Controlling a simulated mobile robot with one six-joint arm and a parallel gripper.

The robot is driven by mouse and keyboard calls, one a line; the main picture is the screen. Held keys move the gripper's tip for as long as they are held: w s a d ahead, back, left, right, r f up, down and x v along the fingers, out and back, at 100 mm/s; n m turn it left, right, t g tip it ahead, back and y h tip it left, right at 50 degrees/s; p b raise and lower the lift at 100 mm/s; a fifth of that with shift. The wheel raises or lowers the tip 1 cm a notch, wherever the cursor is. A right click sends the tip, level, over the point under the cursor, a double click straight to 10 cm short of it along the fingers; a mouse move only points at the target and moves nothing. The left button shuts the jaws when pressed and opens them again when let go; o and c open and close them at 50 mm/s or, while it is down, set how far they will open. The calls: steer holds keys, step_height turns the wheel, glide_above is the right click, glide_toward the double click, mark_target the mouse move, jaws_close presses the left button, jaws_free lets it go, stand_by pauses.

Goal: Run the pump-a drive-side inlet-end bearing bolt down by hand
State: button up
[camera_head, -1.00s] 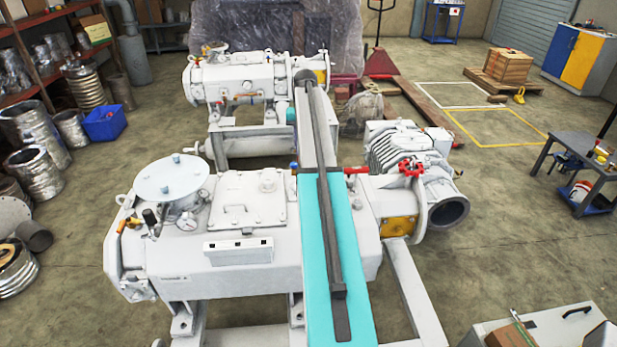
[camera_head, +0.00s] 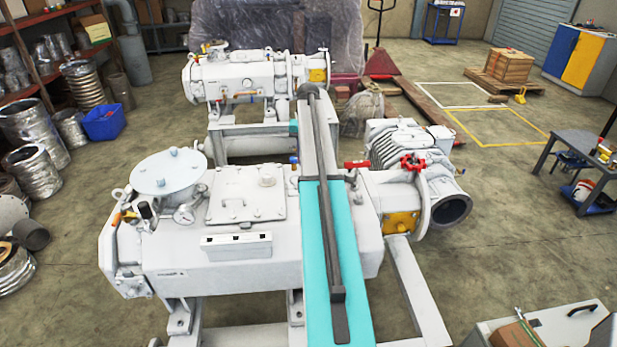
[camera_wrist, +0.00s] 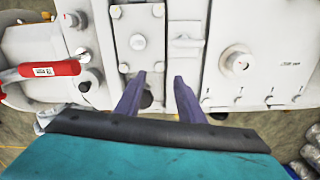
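A large white pump (camera_head: 215,262) fills the foreground of the head view, with a round flange lid and a square bolted cover on top. The wrist view shows a white casing with a bolted plate (camera_wrist: 139,42). The plate has a larger central bolt head and smaller bolts (camera_wrist: 123,68) near its corners. A dark spot (camera_wrist: 147,99) shows beside the left finger. I cannot tell which bolt is the bearing bolt. The head view does not show the fingers.
A red-handled valve (camera_wrist: 48,70) sits left of the fingers in the wrist view. A round port (camera_wrist: 236,63) is to the right. In the head view, a second white pump (camera_head: 235,77) stands behind. A dark table (camera_head: 580,160) stands at right, with open floor before it.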

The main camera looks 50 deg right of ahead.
steer(key=shift+f+b, duration=1.5)
steer(key=shift+f, duration=1.7)
